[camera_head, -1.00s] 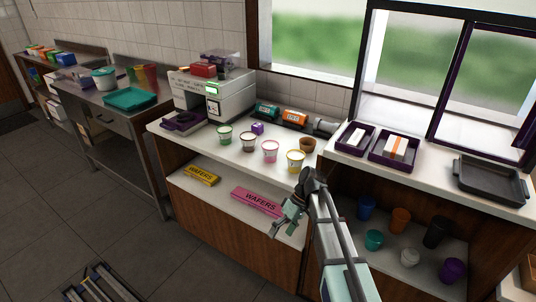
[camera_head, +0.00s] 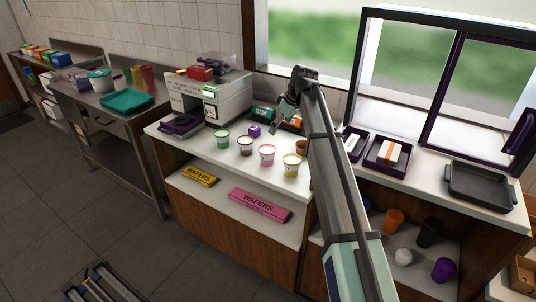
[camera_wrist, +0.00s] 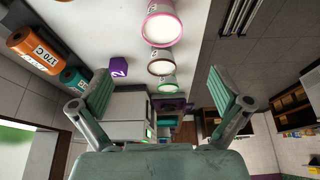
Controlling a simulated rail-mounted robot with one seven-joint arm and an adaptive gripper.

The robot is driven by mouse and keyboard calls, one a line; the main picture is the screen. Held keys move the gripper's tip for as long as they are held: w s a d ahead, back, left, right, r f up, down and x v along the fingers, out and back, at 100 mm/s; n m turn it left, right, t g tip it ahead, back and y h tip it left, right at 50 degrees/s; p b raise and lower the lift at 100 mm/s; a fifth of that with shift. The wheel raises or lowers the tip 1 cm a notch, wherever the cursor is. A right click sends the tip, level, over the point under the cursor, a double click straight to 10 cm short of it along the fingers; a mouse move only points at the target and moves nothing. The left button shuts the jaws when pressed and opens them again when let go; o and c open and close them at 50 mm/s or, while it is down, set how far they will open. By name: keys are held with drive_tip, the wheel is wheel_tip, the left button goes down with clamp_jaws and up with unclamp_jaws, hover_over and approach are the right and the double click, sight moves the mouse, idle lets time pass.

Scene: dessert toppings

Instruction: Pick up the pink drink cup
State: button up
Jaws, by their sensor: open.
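The pink drink cup (camera_head: 267,154) stands upright on the white counter, between a brown-rimmed cup (camera_head: 245,145) and a yellow-rimmed cup (camera_head: 291,165). In the wrist view the pink cup (camera_wrist: 161,24) is at the top, partly cut off by the frame edge. My gripper (camera_head: 279,121) is above the back of the counter, behind and above the cup in the head view. In the wrist view its two fingers (camera_wrist: 165,95) are spread wide with nothing between them. It is apart from the cup.
A green-rimmed cup (camera_head: 223,138) and a small purple box (camera_head: 254,131) share the counter. A white machine (camera_head: 222,98) stands at the left, purple trays (camera_head: 384,156) at the right. Wafer boxes (camera_head: 260,205) lie on the shelf below. Orange and green canisters are behind the cups.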

drive_tip(key=p, duration=0.2)
approach(267, 149)
drive_tip(key=x, duration=0.5)
drive_tip(key=shift+w+d+f, duration=0.1)
drive_tip(key=shift+w+d, duration=0.1)
drive_tip(key=shift+p+x, duration=1.35)
drive_tip(key=shift+x, duration=0.85)
drive_tip(key=shift+a+f, duration=0.3)
drive_tip(key=shift+f, duration=0.15)
drive_tip(key=c, duration=1.3)
